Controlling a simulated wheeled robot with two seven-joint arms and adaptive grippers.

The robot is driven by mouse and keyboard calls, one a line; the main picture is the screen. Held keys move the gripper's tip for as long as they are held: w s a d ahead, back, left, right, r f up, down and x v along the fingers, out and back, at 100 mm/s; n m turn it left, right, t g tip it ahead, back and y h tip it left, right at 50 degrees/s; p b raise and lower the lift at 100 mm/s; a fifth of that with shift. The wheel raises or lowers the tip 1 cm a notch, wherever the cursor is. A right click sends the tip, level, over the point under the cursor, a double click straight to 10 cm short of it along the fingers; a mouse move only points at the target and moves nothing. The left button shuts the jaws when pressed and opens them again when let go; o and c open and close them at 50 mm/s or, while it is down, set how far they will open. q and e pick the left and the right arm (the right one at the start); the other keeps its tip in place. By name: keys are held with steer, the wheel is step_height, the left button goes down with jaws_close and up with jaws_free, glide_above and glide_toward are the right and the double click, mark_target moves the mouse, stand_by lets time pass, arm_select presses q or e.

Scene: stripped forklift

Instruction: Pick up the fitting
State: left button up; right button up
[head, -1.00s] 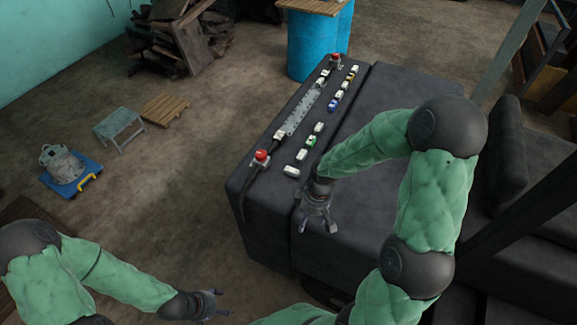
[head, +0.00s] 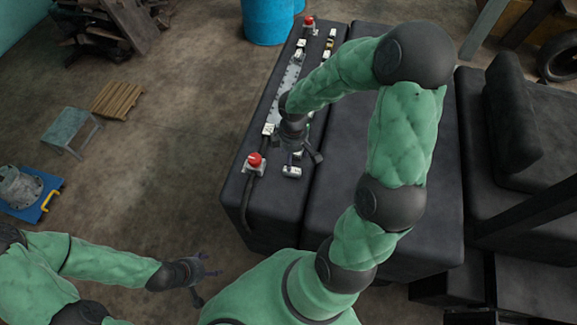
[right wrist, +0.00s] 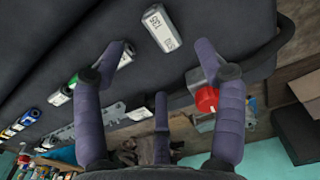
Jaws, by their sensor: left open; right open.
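Several small pale fittings lie in a row on the dark top of the forklift body; I cannot tell which one is meant. The nearest is a white block (head: 291,171) with dark lettering, which also shows in the right wrist view (right wrist: 159,29). My right gripper (head: 301,154) hangs open and empty just beyond this block, close to it in the head view. In the right wrist view its open fingers (right wrist: 166,62) point towards the block, which is beyond the fingertips. My right arm hides part of the row. My left gripper (head: 207,277) is open and empty, over the floor.
A red button (head: 255,159) stands left of the white block, and another red button (head: 309,21) stands at the far end. A perforated metal strip (head: 284,84) lies between them. A blue barrel (head: 268,22) stands behind. The dark surface right of the row is clear.

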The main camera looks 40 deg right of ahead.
step_height(320, 180, down, 3)
steer(key=shift+w+f, duration=0.35)
steer(key=shift+f, duration=2.5)
steer(key=shift+s, duration=0.2)
steer(key=shift+c, duration=0.8)
steer(key=shift+w, duration=0.1)
steer(key=c, duration=1.2)
jaws_close()
steer(key=shift+r, duration=0.15)
